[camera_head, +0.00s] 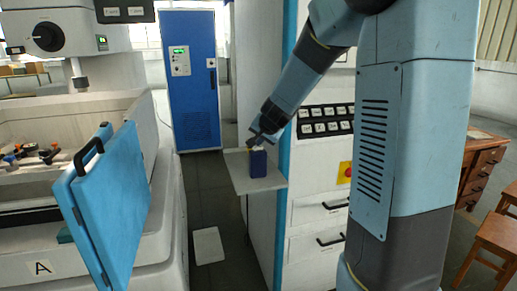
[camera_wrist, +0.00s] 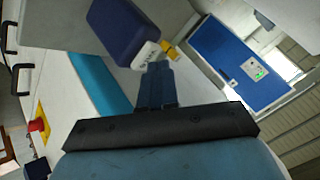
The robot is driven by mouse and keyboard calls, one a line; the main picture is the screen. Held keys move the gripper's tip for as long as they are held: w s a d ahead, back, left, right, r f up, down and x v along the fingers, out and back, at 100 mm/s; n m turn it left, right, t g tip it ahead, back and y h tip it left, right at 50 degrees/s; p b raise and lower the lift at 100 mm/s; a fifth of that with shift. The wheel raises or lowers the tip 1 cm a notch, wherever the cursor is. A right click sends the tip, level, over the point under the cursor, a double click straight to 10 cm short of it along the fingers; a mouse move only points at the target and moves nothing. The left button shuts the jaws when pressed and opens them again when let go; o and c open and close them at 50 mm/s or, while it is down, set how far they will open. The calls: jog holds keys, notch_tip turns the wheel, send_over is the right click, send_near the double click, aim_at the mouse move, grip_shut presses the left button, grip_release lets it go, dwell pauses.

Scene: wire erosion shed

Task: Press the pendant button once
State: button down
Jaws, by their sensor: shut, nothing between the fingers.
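A dark blue, box-like unit (camera_head: 258,164) with a white top stands on a small pale shelf (camera_head: 262,184) on the side of the machine cabinet; it looks like the pendant. In the wrist view the blue unit (camera_wrist: 122,30) shows a white end with dark lettering and a small yellow part (camera_wrist: 170,49) beside it. No separate button can be made out. My gripper (camera_head: 257,141) is just above the unit's top in the head view. In the wrist view my gripper (camera_wrist: 155,68) is shut and empty, its fingertips close to the white end; contact cannot be told.
A cabinet panel with dark label keys (camera_head: 325,119) and a red stop knob on yellow (camera_head: 346,172) is right of the shelf. A blue cabinet (camera_head: 191,80) stands behind. A blue machine door (camera_head: 102,206) stands open at left. A narrow aisle is between.

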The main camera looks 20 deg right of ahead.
aim_at(260, 148)
jog(key=shift+r, duration=0.65)
jog(key=shift+r, duration=2.45)
jog(key=s+r+n+g+h, duration=0.1)
jog(key=s+n+g, duration=0.2)
jog(key=s, duration=3.3)
jog(key=n, duration=0.4)
jog(key=shift+n+g, duration=0.3)
jog(key=shift+n, duration=0.1)
